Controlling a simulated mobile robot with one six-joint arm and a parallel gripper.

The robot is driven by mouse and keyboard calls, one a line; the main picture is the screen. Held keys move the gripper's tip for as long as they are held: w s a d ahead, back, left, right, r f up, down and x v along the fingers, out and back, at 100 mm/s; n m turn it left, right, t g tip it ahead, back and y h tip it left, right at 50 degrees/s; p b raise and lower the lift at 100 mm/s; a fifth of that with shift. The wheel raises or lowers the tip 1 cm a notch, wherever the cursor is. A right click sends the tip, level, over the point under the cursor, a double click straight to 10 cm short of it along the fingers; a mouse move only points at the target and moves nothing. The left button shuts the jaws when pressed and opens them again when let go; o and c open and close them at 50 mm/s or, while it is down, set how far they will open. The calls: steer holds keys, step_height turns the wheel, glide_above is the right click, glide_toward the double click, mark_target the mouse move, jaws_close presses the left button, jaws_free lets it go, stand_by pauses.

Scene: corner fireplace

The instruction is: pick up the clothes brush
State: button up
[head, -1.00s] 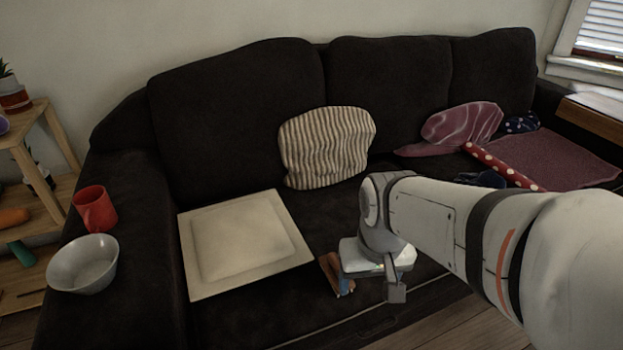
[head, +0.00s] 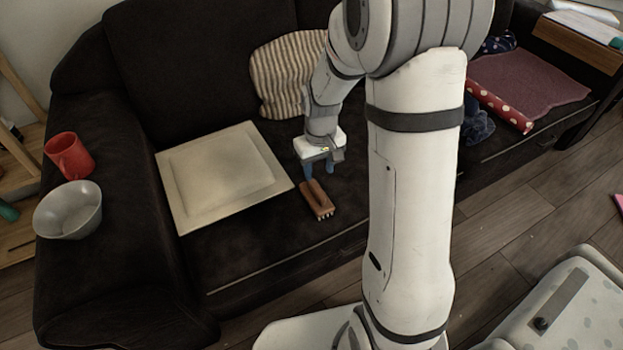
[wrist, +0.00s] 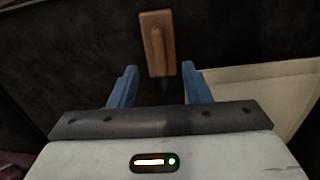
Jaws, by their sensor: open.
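The clothes brush (head: 317,200) is a small brown wooden block with pale bristles along its lower edge. It lies on the dark sofa seat, right of a cream square panel. My gripper (head: 320,170) is just behind and above the brush in the head view, its blue fingers pointing down. In the wrist view the brush (wrist: 157,44) shows its raised ridge and lies beyond the two blue fingertips (wrist: 158,82), roughly in line with the gap between them. The fingers are apart and nothing is between them.
The cream panel (head: 178,207) lies flat left of my gripper. A striped cushion (head: 285,75) leans on the backrest behind it. A red mug (head: 70,155) and a grey bowl (head: 68,212) stand on the left armrest. The seat in front of the panel is clear.

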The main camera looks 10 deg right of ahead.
mark_target(316, 188)
steer(key=shift+w+f, duration=0.45)
steer(key=shift+f, duration=0.2)
steer(key=shift+w+f, duration=0.45)
steer(key=shift+f, duration=0.15)
steer(key=shift+w+f, duration=0.1)
steer(key=shift+f, duration=0.25)
step_height(316, 188, down, 8)
steer(key=b, duration=0.3)
steer(key=shift+r, duration=0.25)
steer(key=shift+c, duration=0.4)
steer(key=shift+a, duration=0.1)
jaws_close()
